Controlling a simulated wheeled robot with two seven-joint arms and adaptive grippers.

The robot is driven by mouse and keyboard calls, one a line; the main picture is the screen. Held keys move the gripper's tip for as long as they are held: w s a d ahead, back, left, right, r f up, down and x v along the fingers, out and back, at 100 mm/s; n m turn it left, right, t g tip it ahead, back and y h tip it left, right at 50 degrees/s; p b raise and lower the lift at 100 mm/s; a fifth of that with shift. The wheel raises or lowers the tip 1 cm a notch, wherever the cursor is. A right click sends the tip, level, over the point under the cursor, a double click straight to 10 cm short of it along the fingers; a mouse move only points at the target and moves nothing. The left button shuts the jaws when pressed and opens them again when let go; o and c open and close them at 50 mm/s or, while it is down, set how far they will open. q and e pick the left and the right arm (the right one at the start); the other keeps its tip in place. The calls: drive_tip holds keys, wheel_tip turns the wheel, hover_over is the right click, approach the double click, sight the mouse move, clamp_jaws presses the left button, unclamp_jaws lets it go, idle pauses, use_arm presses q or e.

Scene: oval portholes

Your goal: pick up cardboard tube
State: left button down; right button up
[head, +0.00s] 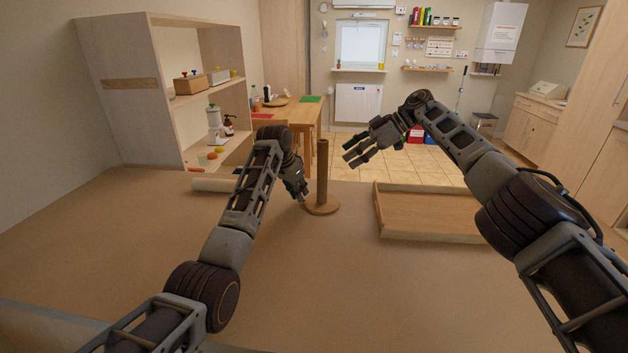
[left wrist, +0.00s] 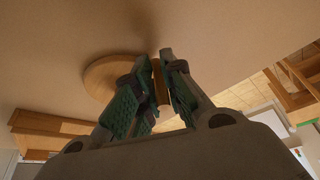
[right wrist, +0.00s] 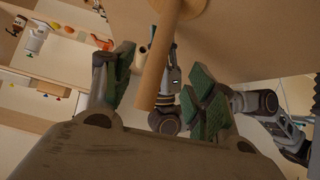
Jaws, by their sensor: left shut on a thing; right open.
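The brown cardboard tube (head: 322,172) stands upright on a round wooden base (head: 322,209) on the table. Whether a post runs inside it cannot be told. My left gripper (head: 304,196) is shut on the tube's lower part, just above the base; the left wrist view shows its fingers around the tube (left wrist: 158,82), partly hiding it. My right gripper (head: 349,153) is open and empty, up and to the right of the tube. The right wrist view shows the tube (right wrist: 163,55) beyond the open fingers, apparently not gripped.
A shallow wooden tray (head: 430,235) lies right of the base. A pale roll (head: 213,185) lies behind my left arm. A shelf unit (head: 170,95) stands at the back left. The front middle of the table (head: 340,290) is clear.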

drive_tip(key=s+a+r+m+t+h, duration=0.2)
drive_tip(key=s+a+m+t+h, duration=0.1)
drive_tip(key=m, duration=0.6)
drive_tip(key=s+a+r+m+t+h, duration=0.2)
drive_tip(key=a+m+h, duration=0.4)
drive_tip(key=m, duration=0.3)
drive_tip(key=shift+s+a+r+m+t+h, duration=0.2)
drive_tip(key=shift+s+r+m+t+h, duration=0.15)
drive_tip(key=shift+s+t+h, duration=0.3)
idle(2.6)
